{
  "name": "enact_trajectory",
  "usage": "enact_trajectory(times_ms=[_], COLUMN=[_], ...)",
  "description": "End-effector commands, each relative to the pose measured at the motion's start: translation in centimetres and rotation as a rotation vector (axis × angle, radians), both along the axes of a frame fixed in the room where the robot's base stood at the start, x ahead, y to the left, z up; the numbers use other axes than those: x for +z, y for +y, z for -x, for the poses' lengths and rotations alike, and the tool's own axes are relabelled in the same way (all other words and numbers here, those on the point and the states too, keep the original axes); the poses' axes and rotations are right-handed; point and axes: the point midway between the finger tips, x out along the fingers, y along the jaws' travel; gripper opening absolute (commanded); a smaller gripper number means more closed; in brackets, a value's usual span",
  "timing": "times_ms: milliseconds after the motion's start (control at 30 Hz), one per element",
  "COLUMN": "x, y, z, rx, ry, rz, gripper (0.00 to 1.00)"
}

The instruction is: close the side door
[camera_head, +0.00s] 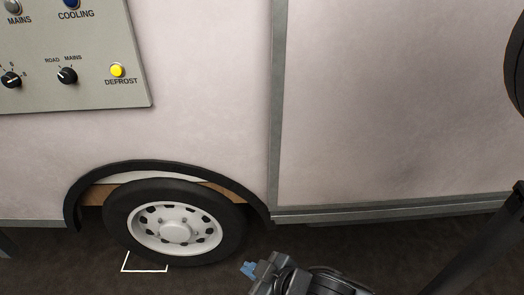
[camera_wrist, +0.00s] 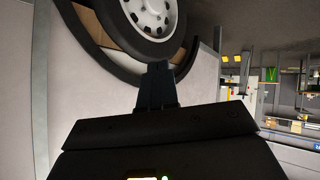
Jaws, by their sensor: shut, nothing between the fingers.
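A pale panel (camera_head: 395,100) edged by a grey vertical strip fills the right of the head view. It may be the side door, but no handle or hinge shows and I cannot tell whether it stands open. My gripper (camera_head: 248,268) is low in the head view, right of the wheel and below the vehicle's lower edge, with blue fingertips pointing left. In the wrist view my gripper (camera_wrist: 155,85) has its fingers together, in front of the wheel arch and pale wall. It is empty.
A white-rimmed wheel (camera_head: 175,225) sits under a black arch. A control panel (camera_head: 75,50) with knobs and a yellow button is at upper left. A dark round object (camera_head: 516,60) is cut off at right. The wrist view shows a cluttered area with shelves (camera_wrist: 265,85).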

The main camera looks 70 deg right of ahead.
Motion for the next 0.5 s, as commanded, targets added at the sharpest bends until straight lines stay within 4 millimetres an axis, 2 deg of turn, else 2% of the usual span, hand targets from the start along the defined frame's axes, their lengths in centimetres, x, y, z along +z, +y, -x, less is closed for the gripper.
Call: enact_trajectory(times_ms=[33, 133, 267, 367, 500], x=[-0.3, -1.0, -0.8, 0.1, 2.5], y=[-1.6, -4.6, -8.8, -11.8, -15.9], z=[-1.9, -4.5, -7.5, -9.5, -11.9], rx=[-0.047, -0.152, -0.305, -0.433, -0.628], ry=[0.023, 0.092, 0.172, 0.227, 0.296], rz=[0.014, 0.035, 0.052, 0.056, 0.042], gripper=[0.00, 0.00, 0.00, 0.00, 0.00])
